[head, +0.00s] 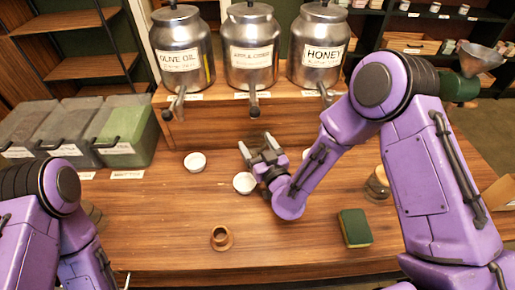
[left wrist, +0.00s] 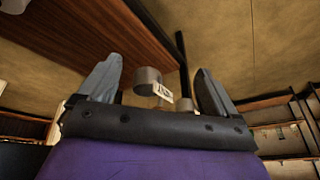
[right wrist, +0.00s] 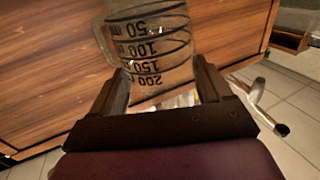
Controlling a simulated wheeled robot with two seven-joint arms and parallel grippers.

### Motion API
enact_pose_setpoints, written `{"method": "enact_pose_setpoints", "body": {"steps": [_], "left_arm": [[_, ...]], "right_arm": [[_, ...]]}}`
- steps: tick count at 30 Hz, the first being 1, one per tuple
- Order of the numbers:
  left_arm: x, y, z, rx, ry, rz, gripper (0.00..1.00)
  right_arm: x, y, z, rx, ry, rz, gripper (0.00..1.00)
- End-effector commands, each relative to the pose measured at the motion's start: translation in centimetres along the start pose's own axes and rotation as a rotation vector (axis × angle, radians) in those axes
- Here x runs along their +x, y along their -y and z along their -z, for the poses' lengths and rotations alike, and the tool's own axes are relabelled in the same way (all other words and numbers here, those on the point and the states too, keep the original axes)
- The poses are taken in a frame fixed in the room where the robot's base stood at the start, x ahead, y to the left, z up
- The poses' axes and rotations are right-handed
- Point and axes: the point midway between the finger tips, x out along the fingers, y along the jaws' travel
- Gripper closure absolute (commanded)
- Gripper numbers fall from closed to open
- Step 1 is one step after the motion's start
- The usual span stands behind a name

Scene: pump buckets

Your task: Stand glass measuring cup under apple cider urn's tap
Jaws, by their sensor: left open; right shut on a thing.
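The apple cider urn (head: 252,70) is the middle one of three metal urns on the raised wooden shelf. Its tap (head: 254,106) points down over the shelf's front. My right gripper (head: 258,147) is in front of and below that tap. It is shut on the clear glass measuring cup (right wrist: 150,45), whose black marks show upside down between the fingers in the right wrist view. The cup is hard to make out in the head view. My left gripper (left wrist: 160,90) is open and empty; in the head view only part of its arm shows, at the lower left.
The olive oil urn (head: 182,50) and honey urn (head: 318,48) flank the cider urn. White dishes (head: 195,161) (head: 244,184) sit on the table near my right gripper. A brown cup (head: 221,238), a green sponge (head: 355,228) and a glass jar (head: 377,186) stand nearer or rightward.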

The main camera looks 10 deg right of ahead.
Motion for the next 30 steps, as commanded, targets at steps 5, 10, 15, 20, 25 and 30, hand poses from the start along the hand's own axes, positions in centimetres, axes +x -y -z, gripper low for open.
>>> {"method": "enact_pose_setpoints", "body": {"steps": [5, 10, 15, 20, 25, 30], "left_arm": [[0.3, 0.0, -0.1, 0.000, 0.000, 0.000, 0.08], [0.8, -0.1, -0.3, 0.000, 0.000, 0.000, 0.08], [1.1, -0.1, -0.5, 0.000, 0.000, 0.000, 0.08], [1.1, -0.1, -0.5, 0.000, 0.000, 0.000, 0.08], [1.1, -0.1, -0.5, 0.000, 0.000, 0.000, 0.08], [-0.8, 0.1, 0.3, 0.000, 0.000, 0.000, 0.08]], "right_arm": [[0.0, 0.0, -0.3, -0.001, 0.000, 0.000, 0.63], [0.0, 0.0, -0.8, -0.001, 0.000, 0.000, 0.63], [0.0, 0.0, -1.3, -0.001, 0.002, 0.001, 0.63], [-0.2, 0.1, -1.5, -0.001, 0.008, 0.002, 0.00], [-0.2, 0.1, -1.6, -0.001, 0.012, 0.004, 0.00], [-0.3, 0.2, 0.4, 0.001, 0.013, 0.004, 0.00]]}}
